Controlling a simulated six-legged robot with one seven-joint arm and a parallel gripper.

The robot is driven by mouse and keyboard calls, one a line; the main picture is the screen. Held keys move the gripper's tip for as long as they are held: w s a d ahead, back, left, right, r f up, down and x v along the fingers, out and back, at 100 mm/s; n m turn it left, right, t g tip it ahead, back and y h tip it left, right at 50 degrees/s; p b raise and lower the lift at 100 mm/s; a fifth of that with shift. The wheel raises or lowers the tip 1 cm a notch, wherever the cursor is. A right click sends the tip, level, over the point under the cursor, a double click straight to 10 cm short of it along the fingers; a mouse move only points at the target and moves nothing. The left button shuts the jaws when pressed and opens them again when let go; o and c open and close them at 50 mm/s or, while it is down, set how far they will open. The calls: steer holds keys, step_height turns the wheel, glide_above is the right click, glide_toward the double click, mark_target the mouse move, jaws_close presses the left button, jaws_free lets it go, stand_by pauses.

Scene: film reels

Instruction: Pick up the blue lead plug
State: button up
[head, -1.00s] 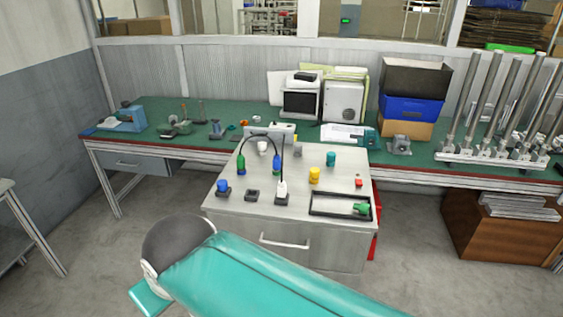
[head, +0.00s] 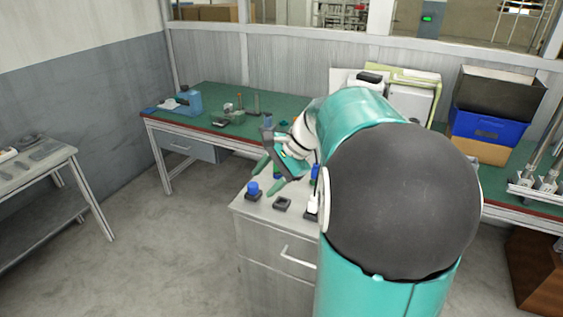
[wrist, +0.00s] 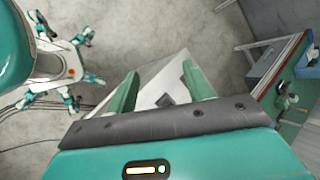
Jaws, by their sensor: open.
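Two blue pieces show on the white cabinet top (head: 250,210) in the head view. A blue cylinder (head: 253,187) stands on a dark square base near the left front corner. Another blue upright piece (head: 315,172), which sat at one end of the black looped lead in the earlier frame, is mostly hidden by my arm. My gripper (head: 270,174) is open and empty, above the cabinet's left side, behind and right of the blue cylinder in the picture. In the wrist view, the fingers (wrist: 160,70) are spread over the cabinet, and neither blue piece shows.
An empty dark square socket (head: 282,204) and a white plug (head: 311,206) stand near the cabinet's front edge. The green workbench (head: 222,97) with tools runs behind. My arm hides the cabinet's right side.

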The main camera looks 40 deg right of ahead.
steer(key=s+d+f+m+t, duration=0.1)
steer(key=d+f+m+t, duration=0.2)
steer(key=d, duration=0.7)
steer(key=s+d+f+m+t+y, duration=0.1)
steer(key=d+f+m+t, duration=0.15)
steer(key=d+m, duration=0.55)
steer(key=s+d+f+m+t, duration=0.1)
steer(key=d+f+m, duration=0.15)
steer(key=d, duration=0.95)
steer(key=shift+t, duration=0.25)
steer(key=x, duration=1.3)
steer(key=shift+f, duration=0.35)
steer(key=c, duration=1.1)
steer(key=shift+r, duration=0.1)
